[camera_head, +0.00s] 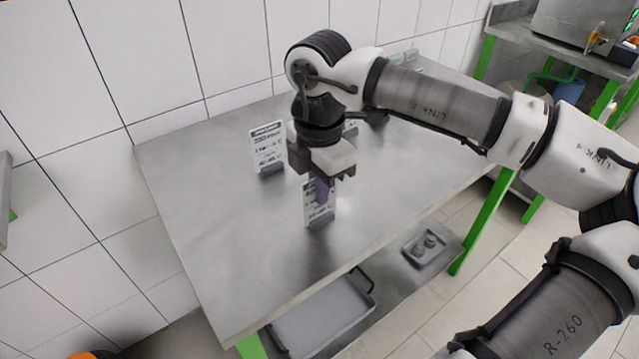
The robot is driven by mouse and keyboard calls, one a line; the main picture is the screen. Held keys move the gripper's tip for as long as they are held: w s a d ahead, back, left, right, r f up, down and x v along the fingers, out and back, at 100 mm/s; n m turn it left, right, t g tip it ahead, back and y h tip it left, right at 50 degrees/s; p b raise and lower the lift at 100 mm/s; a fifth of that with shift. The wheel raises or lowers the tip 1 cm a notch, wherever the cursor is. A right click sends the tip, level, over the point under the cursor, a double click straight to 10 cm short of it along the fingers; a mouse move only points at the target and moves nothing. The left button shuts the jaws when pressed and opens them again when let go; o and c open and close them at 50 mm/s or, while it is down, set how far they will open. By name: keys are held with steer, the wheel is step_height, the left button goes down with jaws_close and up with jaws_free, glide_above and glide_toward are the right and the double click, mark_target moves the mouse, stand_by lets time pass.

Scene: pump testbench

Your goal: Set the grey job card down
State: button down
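A printed white card with a grey foot (311,213) stands upright below my gripper, towards the front edge of the steel table (230,250). I take it as the grey job card. My gripper (321,190) points down, and its purple finger overlaps the card's upper face. The gripper appears shut on the card; the far finger is hidden. The foot is at or just above the table top; I cannot tell whether it touches.
Another printed card (267,143) stands in a grey foot further back left. Part of a third card (350,129) shows behind my gripper. The table's left and front areas are clear. A tray (322,312) and a grey fixture (431,247) lie on the lower shelf. Tiled walls stand behind.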

steer(key=shift+f+b, duration=0.2)
steer(key=shift+b, duration=0.1)
steer(key=c, duration=1.6)
jaws_free()
steer(key=shift+r, duration=0.1)
steer(key=shift+c, duration=0.2)
step_height(320, 180, up, 12)
steer(key=shift+r, duration=0.2)
